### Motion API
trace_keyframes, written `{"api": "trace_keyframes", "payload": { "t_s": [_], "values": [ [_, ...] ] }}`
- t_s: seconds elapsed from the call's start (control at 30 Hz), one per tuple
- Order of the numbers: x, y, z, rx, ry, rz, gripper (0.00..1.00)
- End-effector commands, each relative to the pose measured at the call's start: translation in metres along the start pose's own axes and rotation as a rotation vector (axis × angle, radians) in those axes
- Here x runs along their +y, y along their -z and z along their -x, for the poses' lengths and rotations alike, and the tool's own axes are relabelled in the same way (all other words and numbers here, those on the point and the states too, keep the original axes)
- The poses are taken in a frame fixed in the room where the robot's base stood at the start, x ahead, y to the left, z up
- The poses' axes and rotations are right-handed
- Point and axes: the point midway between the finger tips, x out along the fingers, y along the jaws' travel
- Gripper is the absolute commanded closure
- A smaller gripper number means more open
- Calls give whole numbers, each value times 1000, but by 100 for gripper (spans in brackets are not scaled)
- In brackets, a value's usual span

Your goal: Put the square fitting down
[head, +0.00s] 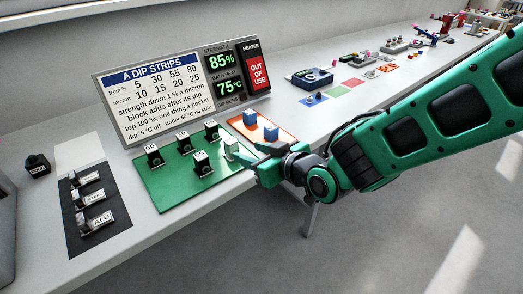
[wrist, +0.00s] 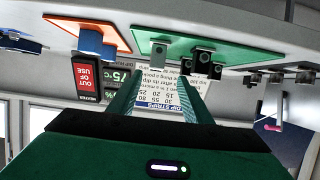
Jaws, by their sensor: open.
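My gripper (head: 240,160) is over the right end of the green mat (head: 170,199), low near its surface. In the wrist view, which shows the scene upside down, my gripper (wrist: 160,82) has its two green fingers spread with a gap between them. A small grey block with a dark round spot (wrist: 158,50), which looks like the square fitting, is at the green mat just beyond the fingertips, in line with the gap. It appears to rest on the mat, apart from the fingers.
Several black labelled blocks (head: 201,163) stand on the green mat. An orange tray (head: 286,139) with blue blocks (head: 271,134) lies right beside my gripper. A sign board (head: 150,104) stands behind. A dark mat (head: 77,222) with labelled pieces is at the left.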

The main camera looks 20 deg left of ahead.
Motion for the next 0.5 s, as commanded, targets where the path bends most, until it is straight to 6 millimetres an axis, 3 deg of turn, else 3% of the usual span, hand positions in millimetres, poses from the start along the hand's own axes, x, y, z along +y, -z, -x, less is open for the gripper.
{"api": "trace_keyframes", "payload": {
  "t_s": [0.5],
  "values": [
    [19,-1,18,-8,-22,-6,55]
  ]
}}
